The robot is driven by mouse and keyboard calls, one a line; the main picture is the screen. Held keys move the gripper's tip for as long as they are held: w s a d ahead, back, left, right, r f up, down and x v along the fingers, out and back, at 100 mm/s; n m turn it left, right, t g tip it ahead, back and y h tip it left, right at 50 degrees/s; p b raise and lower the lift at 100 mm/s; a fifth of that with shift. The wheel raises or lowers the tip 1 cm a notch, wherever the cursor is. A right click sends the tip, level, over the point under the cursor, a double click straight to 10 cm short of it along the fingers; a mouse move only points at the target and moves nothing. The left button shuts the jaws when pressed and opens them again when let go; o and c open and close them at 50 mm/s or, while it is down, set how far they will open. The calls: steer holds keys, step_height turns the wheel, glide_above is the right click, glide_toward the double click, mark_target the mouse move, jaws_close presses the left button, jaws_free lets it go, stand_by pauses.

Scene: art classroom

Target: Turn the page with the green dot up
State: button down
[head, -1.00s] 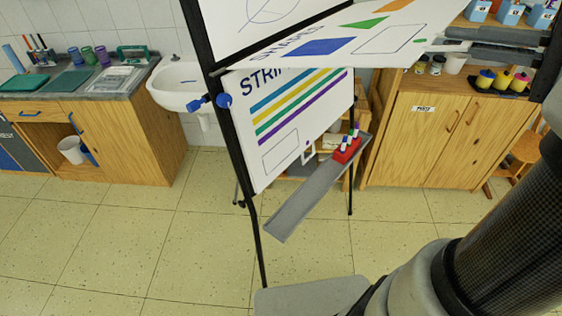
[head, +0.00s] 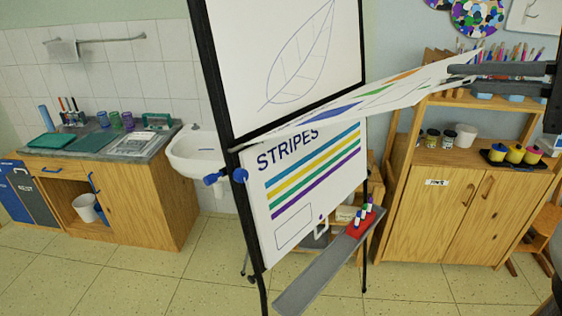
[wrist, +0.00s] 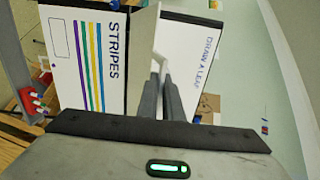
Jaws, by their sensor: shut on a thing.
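The flip-chart easel stands in the middle of the head view. The lifted page (head: 345,112), with coloured shapes on it, stretches from the easel's black crossbar (head: 290,125) up and right to my gripper (head: 455,76). It is seen nearly edge-on, and I cannot make out its green dot. My gripper is shut on the page's free edge; the fingers (wrist: 163,92) also show in the wrist view. Below hangs the STRIPES page (head: 310,185). Above is a sheet with a leaf drawing (head: 300,60), labelled DRAW A LEAF (wrist: 195,55) in the wrist view.
A grey easel tray (head: 315,270) juts out below, with a red marker holder (head: 361,224). A sink (head: 195,150) and wooden counter (head: 140,200) are at left. A wooden cabinet (head: 450,215) with paint pots (head: 515,153) is at right, behind the gripper. Floor is clear in front.

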steer(key=shift+r, duration=0.1)
steer(key=w+a+r, duration=0.3)
steer(key=w+r, duration=0.1)
steer(key=r, duration=0.3)
steer(key=shift+a+r, duration=0.35)
steer(key=shift+a, duration=0.05)
stand_by(0.4)
steer(key=w+a+r, duration=0.4)
steer(key=w+r, duration=0.1)
steer(key=r, duration=0.1)
steer(key=shift+a+r, duration=0.2)
steer(key=shift+a, duration=0.2)
stand_by(0.4)
steer(key=w+a+r, duration=0.4)
steer(key=w+a, duration=0.1)
steer(key=shift+w+a+r, duration=0.3)
steer(key=shift+w+r, duration=0.1)
stand_by(0.6)
